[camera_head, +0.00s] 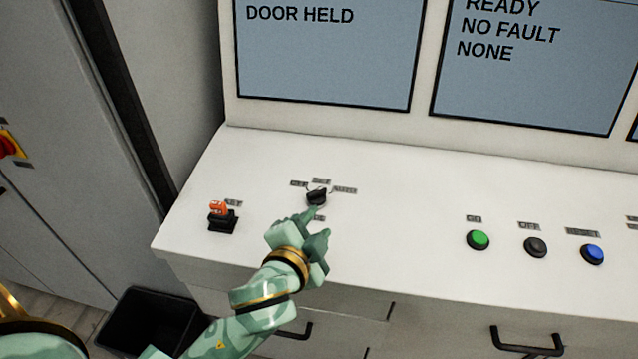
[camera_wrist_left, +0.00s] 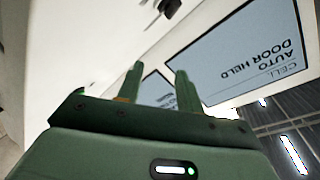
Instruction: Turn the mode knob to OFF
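The mode knob (camera_head: 317,197) is a small black knob on the sloping white console, with OFF, SET and AUTO style labels around its far side. Its pointer direction is too small to read surely. My left gripper (camera_head: 318,222) is just in front of the knob, at its near side; I cannot tell whether a fingertip touches it. In the left wrist view the two fingers (camera_wrist_left: 159,82) stand apart with nothing between them. A dark part at the top edge of that view may be the knob. My right gripper is not in view.
A black key switch with an orange-red key (camera_head: 219,217) is left of the knob. Green (camera_head: 478,240), black (camera_head: 536,247) and blue (camera_head: 592,254) buttons are to the right. Screens (camera_head: 325,55) rise behind. Drawer handles (camera_head: 527,345) and a black bin (camera_head: 150,325) are below.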

